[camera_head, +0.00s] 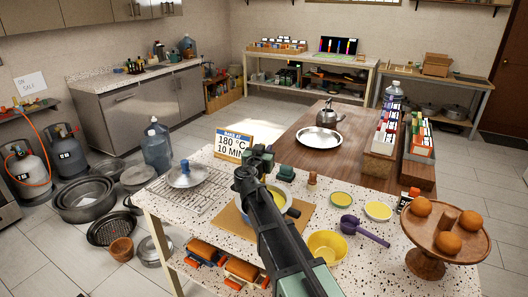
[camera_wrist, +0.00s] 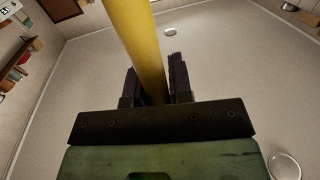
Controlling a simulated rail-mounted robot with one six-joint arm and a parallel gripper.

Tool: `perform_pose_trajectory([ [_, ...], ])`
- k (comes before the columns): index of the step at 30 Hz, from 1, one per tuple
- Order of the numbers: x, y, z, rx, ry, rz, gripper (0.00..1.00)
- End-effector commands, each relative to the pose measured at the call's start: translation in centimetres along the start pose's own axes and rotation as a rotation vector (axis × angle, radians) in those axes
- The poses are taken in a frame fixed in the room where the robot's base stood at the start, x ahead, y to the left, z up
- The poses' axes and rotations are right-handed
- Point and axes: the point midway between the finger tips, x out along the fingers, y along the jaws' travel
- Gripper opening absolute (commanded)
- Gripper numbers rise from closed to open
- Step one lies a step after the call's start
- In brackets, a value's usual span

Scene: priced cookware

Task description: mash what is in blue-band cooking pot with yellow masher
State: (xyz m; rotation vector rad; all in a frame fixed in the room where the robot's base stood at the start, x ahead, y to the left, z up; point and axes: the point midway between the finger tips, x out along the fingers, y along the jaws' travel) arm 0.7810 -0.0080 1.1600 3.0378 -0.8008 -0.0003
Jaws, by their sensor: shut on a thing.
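My gripper is shut on the yellow masher (camera_wrist: 144,42); the wrist view shows its thick yellow handle between the two dark fingers of my gripper (camera_wrist: 154,82). In the head view my dark arm reaches over the table and covers much of the cooking pot (camera_head: 294,211). Part of the pot's rim and some yellow content show to the right of the arm; its band is hard to make out. The pot stands on a brown board (camera_head: 233,218). The masher's head is hidden, so I cannot tell whether it touches the pot's content.
A yellow bowl (camera_head: 327,245), a purple scoop (camera_head: 362,232) and a wooden stand (camera_head: 427,262) with oranges are to the right. A lid with a blue knob (camera_head: 186,176) lies at the left. A sign reading 180 °C, 10 MIN (camera_head: 233,143) stands behind.

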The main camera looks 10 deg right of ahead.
Motion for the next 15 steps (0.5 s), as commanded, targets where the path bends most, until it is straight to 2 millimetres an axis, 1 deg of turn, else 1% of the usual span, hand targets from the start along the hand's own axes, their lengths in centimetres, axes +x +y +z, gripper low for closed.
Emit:
perform_pose_trajectory([
  [5,0.0,0.0,0.3,0.000,0.000,0.000,0.00],
  [15,0.0,0.0,2.1,0.000,0.000,0.000,0.00],
])
